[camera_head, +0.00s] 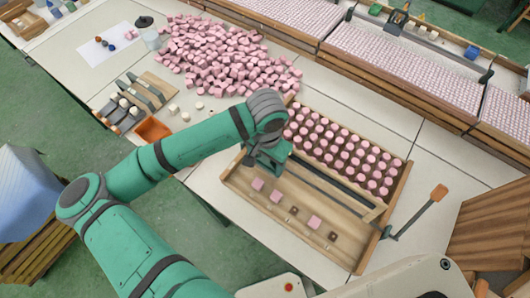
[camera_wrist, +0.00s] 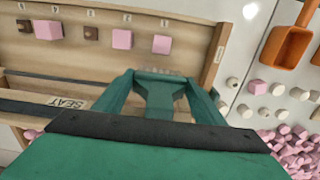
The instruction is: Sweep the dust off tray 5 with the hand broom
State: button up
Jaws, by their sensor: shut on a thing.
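My gripper (camera_head: 270,160) is at the left end of a wooden frame (camera_head: 235,187). In the frame a row of cubes lies beside small number labels: pink cubes (camera_head: 315,222) and brown cubes (camera_head: 333,236). They also show in the wrist view as a pink cube (camera_wrist: 122,39) and a brown cube (camera_wrist: 91,32). I cannot tell which is tray 5, and no dust is clearly visible.
Behind the cubes stand rows of pink-topped pieces (camera_head: 345,150). An orange scoop (camera_head: 152,130) lies to the left, near loose cream pieces (camera_head: 173,108) and a heap of pink cubes (camera_head: 225,55). A brown-headed tool (camera_head: 438,192) sticks up at the right. The frame's front floor is mostly bare.

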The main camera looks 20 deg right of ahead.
aim_at(266, 164)
notch_tip(266, 164, up, 2)
jog(key=shift+s+r, duration=0.15)
jog(key=shift+r, duration=1.25)
